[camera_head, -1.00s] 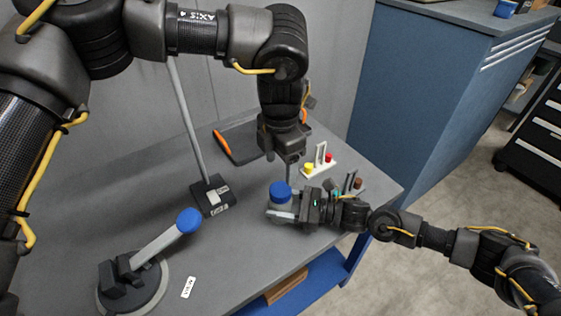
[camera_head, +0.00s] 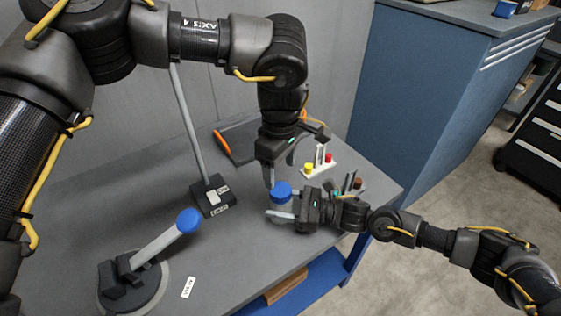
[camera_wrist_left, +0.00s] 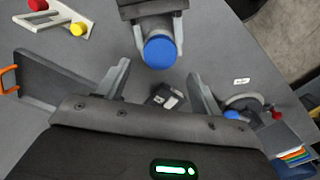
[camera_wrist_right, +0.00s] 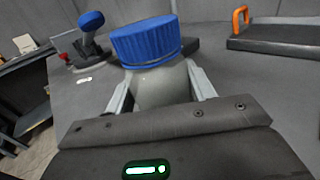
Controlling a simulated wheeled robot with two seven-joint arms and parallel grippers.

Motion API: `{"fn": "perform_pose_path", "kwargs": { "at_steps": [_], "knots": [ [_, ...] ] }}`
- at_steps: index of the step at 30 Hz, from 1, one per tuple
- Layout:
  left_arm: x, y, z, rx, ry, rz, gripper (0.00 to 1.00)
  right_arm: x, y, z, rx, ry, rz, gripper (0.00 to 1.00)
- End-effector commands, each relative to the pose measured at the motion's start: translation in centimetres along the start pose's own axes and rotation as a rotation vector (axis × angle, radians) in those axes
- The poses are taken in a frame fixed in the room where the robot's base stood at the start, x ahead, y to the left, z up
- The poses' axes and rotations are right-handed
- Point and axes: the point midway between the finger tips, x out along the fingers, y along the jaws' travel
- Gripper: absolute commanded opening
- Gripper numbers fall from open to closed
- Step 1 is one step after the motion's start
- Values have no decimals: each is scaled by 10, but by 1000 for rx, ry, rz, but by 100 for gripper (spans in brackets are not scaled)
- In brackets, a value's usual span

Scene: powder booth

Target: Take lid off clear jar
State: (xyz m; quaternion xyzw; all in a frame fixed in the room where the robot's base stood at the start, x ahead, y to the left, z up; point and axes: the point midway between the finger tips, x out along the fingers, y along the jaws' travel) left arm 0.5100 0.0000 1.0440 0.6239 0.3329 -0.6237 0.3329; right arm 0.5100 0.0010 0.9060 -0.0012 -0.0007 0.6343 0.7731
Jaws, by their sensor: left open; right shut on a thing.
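The clear jar (camera_wrist_right: 162,86) looks translucent grey and stands upright on the grey table with its blue ribbed lid (camera_wrist_right: 146,42) on top. The lid shows in the head view (camera_head: 280,191) and in the left wrist view (camera_wrist_left: 160,52). My right gripper (camera_head: 281,216) is shut on the jar's body below the lid, one finger on each side; it also shows in the right wrist view (camera_wrist_right: 160,92). My left gripper (camera_wrist_left: 160,84) is open and empty, pointing down just above and behind the lid, apart from it as far as I can tell.
A blue-topped grey lever on a round base (camera_head: 133,285) stands at the front left. A black block with a grey rod (camera_head: 211,196) stands behind it. A white stand with yellow and red knobs (camera_head: 318,167) and an orange-handled dark tray (camera_head: 240,143) lie farther back.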

Motion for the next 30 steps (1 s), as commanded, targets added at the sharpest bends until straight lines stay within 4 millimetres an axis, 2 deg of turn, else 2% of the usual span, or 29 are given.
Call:
{"fn": "perform_pose_path", "kwargs": {
  "at_steps": [6,12,24,26,30],
  "knots": [
    [35,-1,0,0,-1,-4,66,0,0,0,0,0,0,0],
    [59,-1,0,-1,0,-3,66,0,0,0,0,0,0,0],
    [67,0,0,-1,0,0,66,0,0,0,0,0,0,0],
    [67,0,0,-1,0,-1,61,0,0,0,0,0,0,0],
    [67,0,0,-1,0,-1,42,0,0,0,0,0,0,0]
  ]
}}
